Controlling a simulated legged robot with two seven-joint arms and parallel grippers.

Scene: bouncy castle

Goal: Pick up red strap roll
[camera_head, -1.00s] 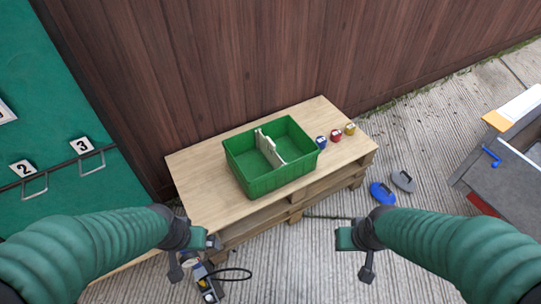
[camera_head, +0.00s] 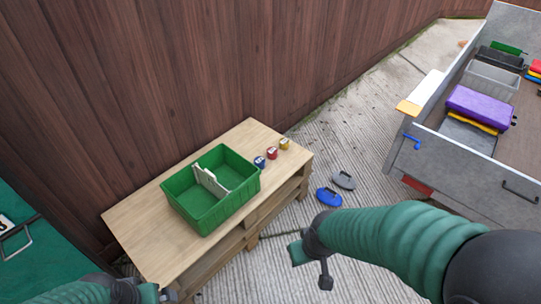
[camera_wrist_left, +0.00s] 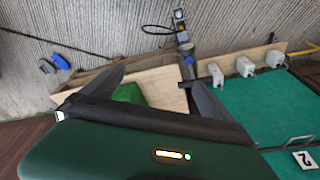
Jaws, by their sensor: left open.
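The red strap roll (camera_head: 272,153) sits on the right end of a wooden pallet table, between a blue roll (camera_head: 259,162) and a yellow roll (camera_head: 284,143). My left gripper (camera_head: 165,294) is at the bottom edge of the head view, in front of the table and well away from the rolls. In the left wrist view its two dark fingers (camera_wrist_left: 153,76) are spread apart with nothing held between them. My right gripper (camera_head: 308,266) is to the right of the table, below the rolls in the picture and apart from them; its jaws are not clear. The rolls cannot be made out in the wrist view.
A green divided bin (camera_head: 205,222) stands on the table (camera_head: 132,222), left of the rolls. A brown fence (camera_head: 130,90) rises behind. Blue (camera_head: 328,197) and grey (camera_head: 344,180) objects lie on the ground. A grey trailer (camera_head: 455,178) with boxes stands right.

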